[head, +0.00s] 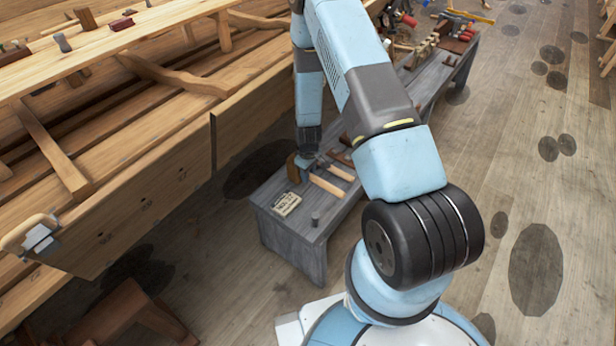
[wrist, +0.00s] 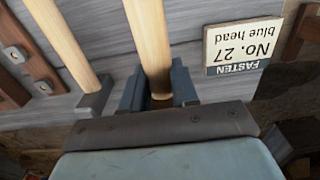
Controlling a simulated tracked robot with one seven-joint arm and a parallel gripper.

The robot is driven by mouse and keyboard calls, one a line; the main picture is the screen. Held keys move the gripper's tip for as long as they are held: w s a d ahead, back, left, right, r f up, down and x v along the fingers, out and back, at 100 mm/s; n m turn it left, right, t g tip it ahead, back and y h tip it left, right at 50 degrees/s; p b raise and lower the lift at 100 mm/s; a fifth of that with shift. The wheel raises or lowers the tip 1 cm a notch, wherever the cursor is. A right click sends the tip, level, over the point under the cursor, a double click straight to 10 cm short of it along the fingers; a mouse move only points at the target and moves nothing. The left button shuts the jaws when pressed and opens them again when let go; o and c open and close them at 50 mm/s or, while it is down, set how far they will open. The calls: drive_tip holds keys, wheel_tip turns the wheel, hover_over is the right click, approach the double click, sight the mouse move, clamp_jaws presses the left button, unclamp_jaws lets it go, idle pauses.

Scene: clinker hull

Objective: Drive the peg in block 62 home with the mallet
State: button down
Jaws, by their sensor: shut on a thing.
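My gripper (head: 307,156) is low over the near end of the grey bench (head: 280,215). In the wrist view its fingers (wrist: 158,98) are shut around a pale round wooden handle (wrist: 150,40). The head of this tool is hidden by the gripper, so I cannot tell if it is the mallet. A second pale handle (wrist: 62,38) with a dark grey end (wrist: 95,103) lies beside it on the left. A brown piece (head: 293,169) shows by my gripper in the head view. I cannot make out block 62 or its peg.
A card (wrist: 243,48) reading "FASTEN No. 27 blue head" lies beside the tools. A small grey peg-like piece (head: 315,219) stands at the bench's near end. Small blocks (head: 121,24) sit on the hull's plank. A clamp (head: 40,238) grips the hull side. Floor right is open.

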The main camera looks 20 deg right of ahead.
drive_tip(key=shift+r, duration=3.15)
drive_tip(key=c, duration=1.4)
unclamp_jaws()
clamp_jaws()
